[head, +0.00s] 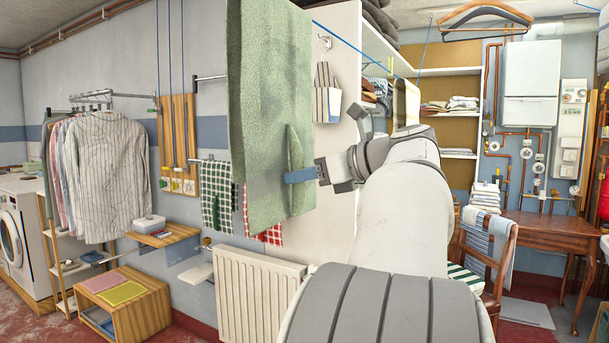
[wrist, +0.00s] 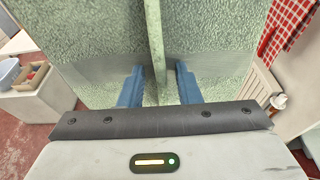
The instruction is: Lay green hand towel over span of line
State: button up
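The green hand towel (head: 265,110) hangs upright and large in the head view, its top cut off by the frame. A narrow upright fold stands out from its lower right part. The blue line (head: 345,42) runs from the towel's upper right edge towards the shelves; whether the towel lies over it is hidden. My gripper (head: 302,175) is at the towel's lower right, by the fold. In the wrist view, the blue fingers (wrist: 158,87) stand apart on either side of the towel's fold (wrist: 154,40), with gaps showing beside it.
A pale yellow cloth (head: 406,103) hangs farther along the line. A white cabinet side (head: 345,100) with a hanging peg bag (head: 327,95) stands behind the towel. A radiator (head: 258,292) and checked cloths (head: 217,195) are below and behind. A chair (head: 490,245) stands right.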

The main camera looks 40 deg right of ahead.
jog(key=shift+o, duration=0.2)
jog(key=p+v, duration=0.1)
jog(key=v, duration=0.6)
jog(key=shift+s+d, duration=0.2)
jog(key=shift+s, duration=0.15)
jog(key=shift+s, duration=0.1)
